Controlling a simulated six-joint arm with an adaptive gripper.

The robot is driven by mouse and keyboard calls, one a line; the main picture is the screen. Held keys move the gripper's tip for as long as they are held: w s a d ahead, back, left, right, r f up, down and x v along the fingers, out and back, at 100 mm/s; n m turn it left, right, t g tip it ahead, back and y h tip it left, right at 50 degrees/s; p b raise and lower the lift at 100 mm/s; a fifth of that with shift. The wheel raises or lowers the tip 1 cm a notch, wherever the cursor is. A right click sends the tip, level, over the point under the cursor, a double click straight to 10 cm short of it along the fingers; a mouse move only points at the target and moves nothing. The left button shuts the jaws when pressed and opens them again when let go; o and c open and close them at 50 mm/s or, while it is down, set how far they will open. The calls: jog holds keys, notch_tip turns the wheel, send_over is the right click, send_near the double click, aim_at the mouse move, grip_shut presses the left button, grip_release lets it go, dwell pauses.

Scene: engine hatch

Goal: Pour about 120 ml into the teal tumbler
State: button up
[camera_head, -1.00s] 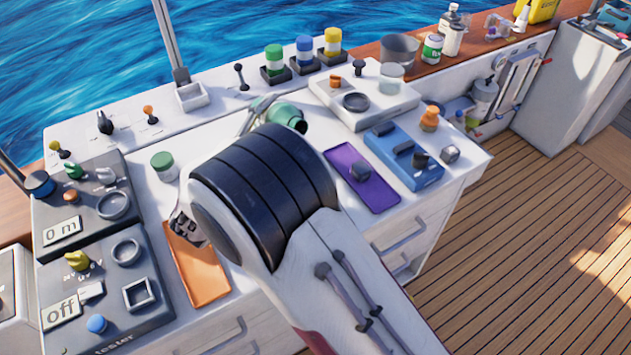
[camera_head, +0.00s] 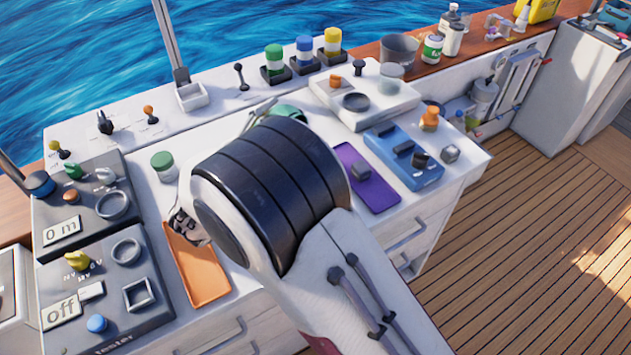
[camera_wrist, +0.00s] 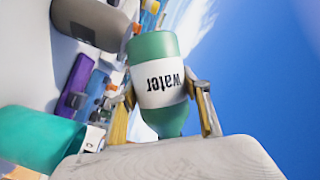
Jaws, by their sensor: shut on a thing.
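A green bottle (camera_wrist: 155,50) with a white "water" label is between the two fingers of my gripper (camera_wrist: 164,108) in the wrist view. The gripper is shut on it. The label reads upside down, and the bottle is strongly tilted relative to the counter. The teal tumbler (camera_wrist: 40,135) is at the lower left of the wrist view, apart from the bottle. No stream of liquid shows. In the head view my arm hides most of the gripper and the tumbler; only a green curved part (camera_head: 290,110), seemingly the bottle, shows above it.
An orange tray (camera_head: 197,270) and grey instrument panels (camera_head: 75,195) lie left of my arm. A purple mat (camera_head: 365,185) and a blue device (camera_head: 405,160) lie right. A small green-lidded jar (camera_head: 163,165) stands behind the tray. Colored-capped containers (camera_head: 304,50) line the back.

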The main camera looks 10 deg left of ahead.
jog(key=shift+s+d+f+n+g, duration=0.2)
jog(key=shift+f+n+g, duration=0.1)
jog(key=shift+n, duration=0.2)
jog(key=shift+s+d+f+n+g, duration=0.2)
jog(key=shift+f+n, duration=0.1)
jog(key=shift+n, duration=0.2)
jog(key=shift+s+d+r+n+g, duration=0.1)
jog(key=shift+d+n+g, duration=0.2)
jog(key=shift+n, duration=0.3)
jog(key=shift+n+g+h, duration=0.4)
jog(key=shift+n+g, duration=0.5)
jog(key=shift+n, duration=0.3)
jog(key=shift+r+n, duration=0.35)
jog(key=shift+n, duration=0.05)
jog(key=shift+d+r+g, duration=0.1)
jog(key=shift+r+g, duration=0.2)
jog(key=shift+g, duration=0.1)
jog(key=shift+d+f+n+g+h, duration=0.1)
jog(key=shift+f+n+g+h, duration=0.4)
jog(key=shift+f+n, duration=0.45)
jog(key=shift+s+f, duration=0.1)
